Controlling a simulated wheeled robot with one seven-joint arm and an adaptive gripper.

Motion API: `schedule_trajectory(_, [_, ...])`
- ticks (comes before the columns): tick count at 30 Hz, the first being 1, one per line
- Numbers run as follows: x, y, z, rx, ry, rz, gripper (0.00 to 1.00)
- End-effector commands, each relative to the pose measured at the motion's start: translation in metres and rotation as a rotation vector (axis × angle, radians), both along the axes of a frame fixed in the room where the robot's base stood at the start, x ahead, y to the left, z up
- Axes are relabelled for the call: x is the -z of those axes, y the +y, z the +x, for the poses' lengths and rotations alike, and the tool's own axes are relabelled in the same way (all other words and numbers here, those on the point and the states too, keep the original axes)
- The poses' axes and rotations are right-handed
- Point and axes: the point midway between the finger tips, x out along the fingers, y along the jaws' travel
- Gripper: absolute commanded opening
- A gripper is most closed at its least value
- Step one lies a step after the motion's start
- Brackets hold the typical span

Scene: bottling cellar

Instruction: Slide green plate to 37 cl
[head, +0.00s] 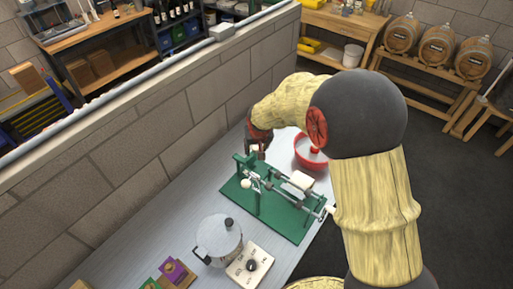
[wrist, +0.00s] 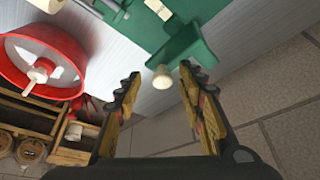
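A green bench device (head: 285,222) stands on the grey table, with rods, cream rollers and pale knobs on its base plate. A green plate (wrist: 187,45) shows at the top of the wrist view, apparently the upright one at the device's left end. A cream knob (wrist: 161,77) sits beside it. My gripper (wrist: 160,72) is open, with the knob in line between its two fingertips. I cannot tell whether the knob is within their reach, and no finger visibly touches it. In the head view my gripper (head: 258,140) is over the device's far left end. No 37 cl mark is legible.
A red bowl (head: 300,160) stands behind the device; it also shows in the wrist view (wrist: 70,88). A block wall (head: 150,165) runs close along the table's left side.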

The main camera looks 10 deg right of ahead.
Motion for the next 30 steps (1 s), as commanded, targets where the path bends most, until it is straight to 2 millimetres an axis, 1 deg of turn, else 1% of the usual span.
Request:
schedule_trajectory(5, [-0.010, 0.000, -0.003, 0.000, -0.002, 0.000, 0.39])
schedule_trajectory(8, [-0.025, 0.000, -0.009, 0.000, -0.004, 0.001, 0.39])
schedule_trajectory(15, [-0.071, 0.000, -0.028, 0.000, -0.004, 0.001, 0.39])
schedule_trajectory(21, [-0.099, 0.000, -0.040, 0.000, -0.001, 0.001, 0.39])
schedule_trajectory(25, [-0.108, 0.000, -0.044, 0.000, -0.001, 0.001, 0.39])
schedule_trajectory(30, [-0.111, 0.000, -0.046, 0.000, 0.001, 0.000, 0.39])
